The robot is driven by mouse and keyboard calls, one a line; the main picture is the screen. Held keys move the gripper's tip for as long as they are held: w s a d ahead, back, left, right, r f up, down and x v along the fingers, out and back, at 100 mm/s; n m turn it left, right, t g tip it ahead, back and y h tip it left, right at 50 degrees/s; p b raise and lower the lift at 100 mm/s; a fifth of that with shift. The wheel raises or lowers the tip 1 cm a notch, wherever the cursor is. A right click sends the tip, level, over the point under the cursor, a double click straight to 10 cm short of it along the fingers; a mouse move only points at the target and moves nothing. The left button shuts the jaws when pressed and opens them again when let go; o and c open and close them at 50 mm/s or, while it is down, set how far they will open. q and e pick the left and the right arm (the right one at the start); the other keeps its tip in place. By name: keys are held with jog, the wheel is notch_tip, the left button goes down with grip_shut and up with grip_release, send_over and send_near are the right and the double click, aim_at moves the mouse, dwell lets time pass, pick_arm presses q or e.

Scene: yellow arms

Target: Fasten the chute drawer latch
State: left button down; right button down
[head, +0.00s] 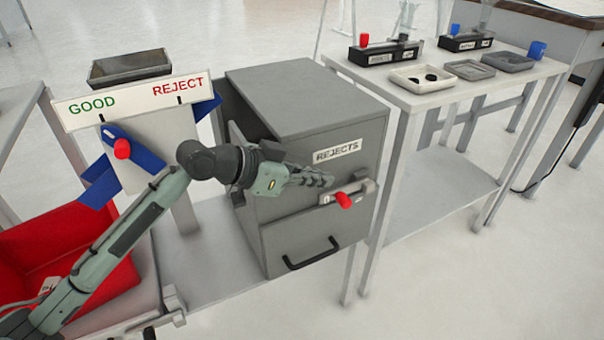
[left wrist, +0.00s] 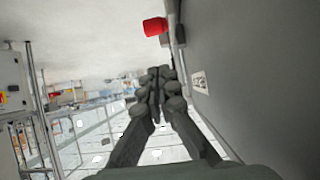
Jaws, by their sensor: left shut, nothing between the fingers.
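The grey reject cabinet (head: 310,95) stands in the middle of the head view with a "REJECTS" label (head: 337,152). Its lower front drawer (head: 330,230) has a black handle (head: 312,254). A metal latch (head: 362,187) with a red knob (head: 343,200) sits on the front, below the label. My left gripper (head: 328,180) is shut and empty, just above and left of the knob, seemingly apart from it. In the left wrist view the shut fingers (left wrist: 158,78) point toward the red knob (left wrist: 155,26), alongside the grey front. I cannot tell whether the latch is engaged. My right gripper is out of view.
A sorting chute with a "GOOD"/"REJECT" sign (head: 135,100) and a red-knobbed blue lever stands left of the cabinet. A red bin (head: 60,240) is below it. A white table (head: 450,92) with trays and switch boxes stands right. Floor in front is clear.

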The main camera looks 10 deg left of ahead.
aim_at(334, 192)
pick_arm(q)
jog(key=d+f, duration=0.1)
jog(key=w+d+f, duration=0.1)
jog(key=f, duration=0.1)
jog(key=w+d+f, duration=0.1)
jog(key=f, duration=0.1)
jog(key=shift+w+f, duration=0.1)
jog(key=shift+f, duration=0.05)
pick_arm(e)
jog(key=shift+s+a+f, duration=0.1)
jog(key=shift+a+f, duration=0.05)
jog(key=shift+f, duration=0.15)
